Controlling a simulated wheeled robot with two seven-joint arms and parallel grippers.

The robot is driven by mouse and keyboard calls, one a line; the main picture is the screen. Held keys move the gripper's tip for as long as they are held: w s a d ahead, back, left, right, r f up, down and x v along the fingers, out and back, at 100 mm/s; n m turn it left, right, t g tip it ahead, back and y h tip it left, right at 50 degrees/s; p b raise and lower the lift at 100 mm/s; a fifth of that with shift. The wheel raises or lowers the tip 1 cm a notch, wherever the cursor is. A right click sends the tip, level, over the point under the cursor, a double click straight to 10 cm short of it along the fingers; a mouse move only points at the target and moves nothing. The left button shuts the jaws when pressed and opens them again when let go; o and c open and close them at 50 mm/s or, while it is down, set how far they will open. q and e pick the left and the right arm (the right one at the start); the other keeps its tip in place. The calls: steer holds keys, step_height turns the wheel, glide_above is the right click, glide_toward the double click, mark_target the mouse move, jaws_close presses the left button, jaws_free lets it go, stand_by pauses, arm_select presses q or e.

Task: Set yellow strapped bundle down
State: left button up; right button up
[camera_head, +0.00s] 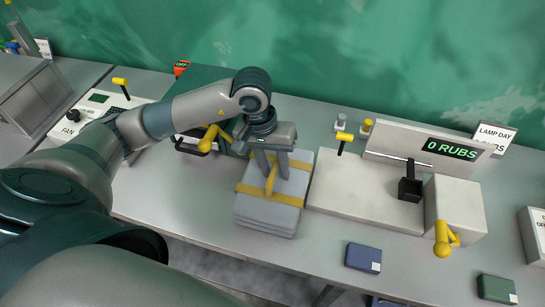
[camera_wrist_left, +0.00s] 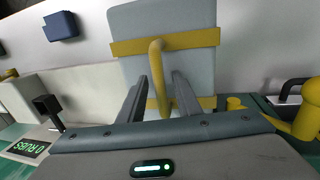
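The bundle (camera_head: 268,212) is a grey folded stack with yellow straps and an upright yellow loop handle on top. It appears to rest on the grey counter, left of the white rubbing station. My left gripper (camera_head: 272,172) points down over it, one finger on each side of the handle. In the left wrist view the bundle (camera_wrist_left: 195,75) fills the upper middle. The fingers of my left gripper (camera_wrist_left: 160,78) stand apart there, with gaps beside the yellow handle (camera_wrist_left: 157,58). My right gripper is not in view.
The white station (camera_head: 365,195) with a "0 RUBS" display stands close right of the bundle. A dark green box with yellow handles (camera_head: 208,138) is behind left. A blue block (camera_head: 363,257) lies near the front edge, a green block (camera_head: 497,289) farther right.

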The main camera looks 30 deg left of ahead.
arm_select(q)
steer(key=shift+r, duration=0.15)
steer(key=shift+a+r+b, duration=0.1)
steer(key=shift+r+b, duration=0.2)
steer(key=shift+r, duration=0.15)
step_height(320, 180, up, 11)
steer(key=a+b, duration=0.2)
steer(key=b, duration=0.2)
steer(key=shift+s+f, duration=0.15)
steer(key=shift+s, duration=0.15)
